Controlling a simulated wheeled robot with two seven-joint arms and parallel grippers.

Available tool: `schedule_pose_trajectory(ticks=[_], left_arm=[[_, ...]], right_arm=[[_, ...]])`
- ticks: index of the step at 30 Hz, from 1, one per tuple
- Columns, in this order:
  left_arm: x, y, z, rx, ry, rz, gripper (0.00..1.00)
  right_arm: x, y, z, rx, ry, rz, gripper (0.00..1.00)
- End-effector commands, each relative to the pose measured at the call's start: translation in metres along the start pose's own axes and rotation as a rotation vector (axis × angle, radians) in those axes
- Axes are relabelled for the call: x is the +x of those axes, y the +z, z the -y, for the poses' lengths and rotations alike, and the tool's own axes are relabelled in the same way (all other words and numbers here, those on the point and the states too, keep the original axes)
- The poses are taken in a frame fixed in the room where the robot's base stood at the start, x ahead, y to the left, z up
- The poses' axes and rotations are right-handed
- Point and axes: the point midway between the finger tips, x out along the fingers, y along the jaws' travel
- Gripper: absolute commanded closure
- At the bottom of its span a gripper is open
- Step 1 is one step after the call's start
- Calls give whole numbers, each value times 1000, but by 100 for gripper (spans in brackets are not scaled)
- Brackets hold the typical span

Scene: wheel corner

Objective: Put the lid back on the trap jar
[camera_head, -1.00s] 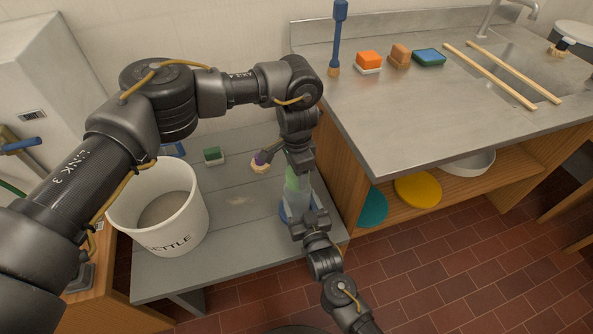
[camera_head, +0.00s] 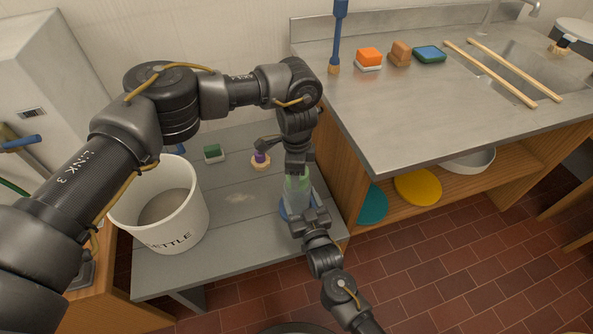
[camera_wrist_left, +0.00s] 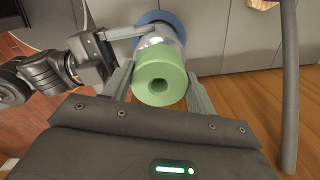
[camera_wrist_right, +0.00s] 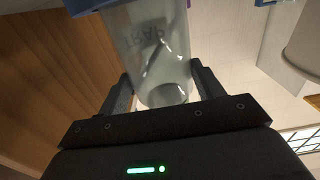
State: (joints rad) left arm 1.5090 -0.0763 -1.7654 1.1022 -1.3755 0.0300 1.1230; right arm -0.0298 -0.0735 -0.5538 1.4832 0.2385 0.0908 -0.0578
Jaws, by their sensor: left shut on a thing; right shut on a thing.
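The clear trap jar (camera_head: 297,200) stands upright on a blue base (camera_head: 285,210) near the bench's right edge. The lid is in line over the jar's top; whether it touches or is seated I cannot tell. My right gripper (camera_wrist_right: 162,88) is shut around the jar, low in the head view, with the TRAP lettering (camera_wrist_right: 145,35) visible between its fingers.
A white bucket (camera_head: 118,205) stands left on the grey bench (camera_head: 235,220). A green-topped block (camera_head: 213,152) and a purple-knobbed piece (camera_head: 261,160) lie behind. The steel counter (camera_head: 400,110) rises close to the right, bearing sponges and a blue-handled brush (camera_head: 337,40).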

Motion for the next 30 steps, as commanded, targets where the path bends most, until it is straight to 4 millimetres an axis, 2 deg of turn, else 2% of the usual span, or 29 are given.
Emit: schedule_pose_trajectory(ticks=[24, 30], left_arm=[[0, -6, 4, 2181, -5, 4, 64], [0, -7, 2, 2618, -5, 5, 64]], right_arm=[[0, 1, 0, 0, -1, 2, 97], [0, 1, 0, 0, -1, 2, 97]])
